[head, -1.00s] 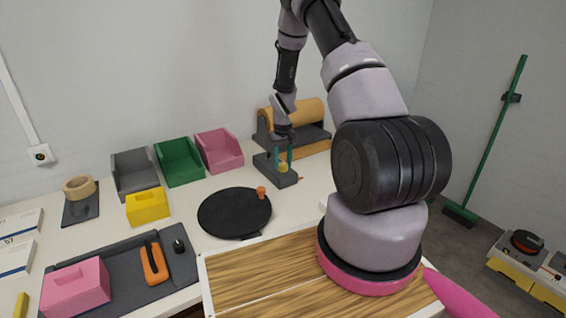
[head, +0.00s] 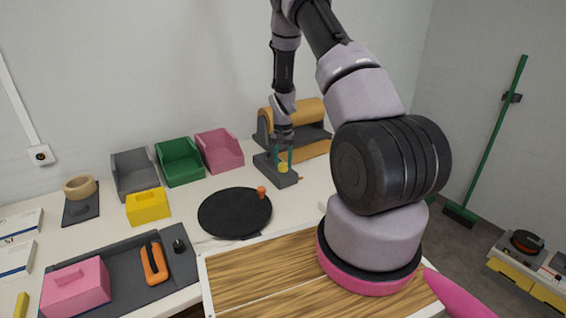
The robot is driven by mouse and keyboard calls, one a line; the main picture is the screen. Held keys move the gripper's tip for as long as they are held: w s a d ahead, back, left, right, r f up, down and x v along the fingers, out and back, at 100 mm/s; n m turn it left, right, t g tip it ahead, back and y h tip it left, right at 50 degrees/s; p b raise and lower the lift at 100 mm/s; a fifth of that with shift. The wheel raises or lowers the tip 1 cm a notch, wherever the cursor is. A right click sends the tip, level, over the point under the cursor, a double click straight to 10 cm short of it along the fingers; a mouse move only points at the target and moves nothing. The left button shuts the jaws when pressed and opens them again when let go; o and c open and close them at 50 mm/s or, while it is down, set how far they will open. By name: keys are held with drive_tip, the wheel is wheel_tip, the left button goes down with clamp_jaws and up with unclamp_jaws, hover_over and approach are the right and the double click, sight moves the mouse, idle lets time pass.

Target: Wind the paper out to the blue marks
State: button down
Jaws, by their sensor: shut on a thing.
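The brown paper roll (head: 298,113) sits in a dark grey holder (head: 263,124) at the back of the table. A flat strip of brown paper (head: 316,150) shows in front of it, partly hidden by my arm on the right. My gripper (head: 284,161) points down in front of the roll, its teal fingers shut on a small yellow knob (head: 284,168). The knob is on a low dark grey block (head: 265,168). I cannot make out the blue marks.
A round black plate (head: 225,213) with an orange knob (head: 261,191) lies nearer. Grey (head: 135,176), green (head: 180,165) and pink bins (head: 219,152) stand to the left. A yellow box (head: 148,206) and a dark tray (head: 120,262) are at the front left.

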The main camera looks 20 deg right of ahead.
sight(283, 164)
drive_tip(key=shift+c, duration=1.8)
unclamp_jaws()
wheel_tip(283, 164, up, 11)
drive_tip(key=shift+f, duration=0.1)
